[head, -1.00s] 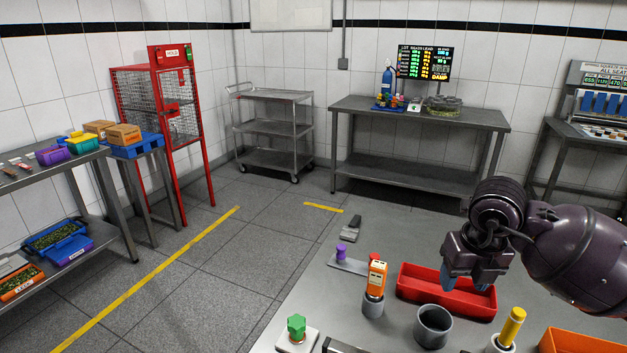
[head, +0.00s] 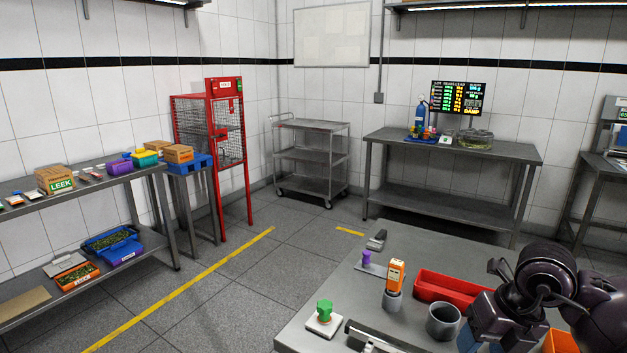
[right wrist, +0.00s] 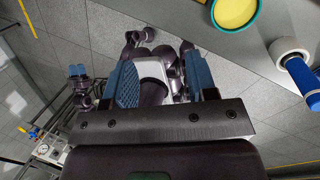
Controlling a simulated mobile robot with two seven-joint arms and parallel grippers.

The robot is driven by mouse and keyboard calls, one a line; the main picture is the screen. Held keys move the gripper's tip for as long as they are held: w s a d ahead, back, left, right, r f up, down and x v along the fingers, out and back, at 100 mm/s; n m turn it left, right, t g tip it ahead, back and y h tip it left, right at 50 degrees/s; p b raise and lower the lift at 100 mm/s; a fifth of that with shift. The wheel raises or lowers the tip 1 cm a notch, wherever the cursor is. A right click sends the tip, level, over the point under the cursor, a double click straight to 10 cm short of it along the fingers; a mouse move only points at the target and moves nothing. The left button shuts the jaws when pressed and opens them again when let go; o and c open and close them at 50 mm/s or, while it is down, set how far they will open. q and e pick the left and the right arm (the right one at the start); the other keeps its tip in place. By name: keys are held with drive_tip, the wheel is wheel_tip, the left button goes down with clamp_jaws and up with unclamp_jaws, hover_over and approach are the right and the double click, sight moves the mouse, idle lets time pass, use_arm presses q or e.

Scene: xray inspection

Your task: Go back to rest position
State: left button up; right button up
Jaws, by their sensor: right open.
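My right gripper shows in the right wrist view (right wrist: 163,82) with its two blue-padded fingers apart and nothing between them. In the head view my right arm comes in at the lower right, with the right gripper (head: 480,335) pointing down at the front edge of the picture, near the grey cup (head: 443,322) and the red tray (head: 450,288). My left gripper is not in the head view. A small dark part with two blue tips at the left of the right wrist view looks like my left gripper (right wrist: 78,72); its opening is too small to tell.
The grey worktable (head: 335,285) holds an orange device (head: 396,275) in a holder, a green knob (head: 324,311) on a white base and a purple knob (head: 366,257). An orange bin (head: 560,341) is at lower right. Floor is clear between the worktable and the left shelf table (head: 150,171).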

drive_tip(key=s+a+r+m+t+y, duration=0.1)
drive_tip(key=s+a+r+y, duration=0.1)
drive_tip(key=a+y, duration=0.5)
drive_tip(key=s+a+r+t+y, duration=0.1)
drive_tip(key=s+a+r+y, duration=0.1)
drive_tip(key=a+y, duration=0.5)
drive_tip(key=w+d+r+m+t+h, duration=0.2)
drive_tip(key=d+m+t+h, duration=0.7)
drive_tip(key=m+t, duration=1)
drive_tip(key=s+d+f+m+g+h, duration=0.4)
drive_tip(key=d+f+m+g+h, duration=0.25)
drive_tip(key=f+m+h, duration=0.4)
drive_tip(key=s+a+f+m+g+y, duration=0.1)
drive_tip(key=s+f+m+g, duration=0.1)
drive_tip(key=s+f+g, duration=0.6)
drive_tip(key=s+f+m+g+y, duration=0.1)
drive_tip(key=s+f+m+g, duration=0.3)
drive_tip(key=s, duration=0.7)
drive_tip(key=w+f+n+t, duration=0.2)
drive_tip(key=w+f+t, duration=0.5)
drive_tip(key=f, duration=0.4)
drive_tip(key=shift+w+a+f+y, duration=0.15)
drive_tip(key=shift+w+y, duration=0.1)
drive_tip(key=shift+y, duration=0.1)
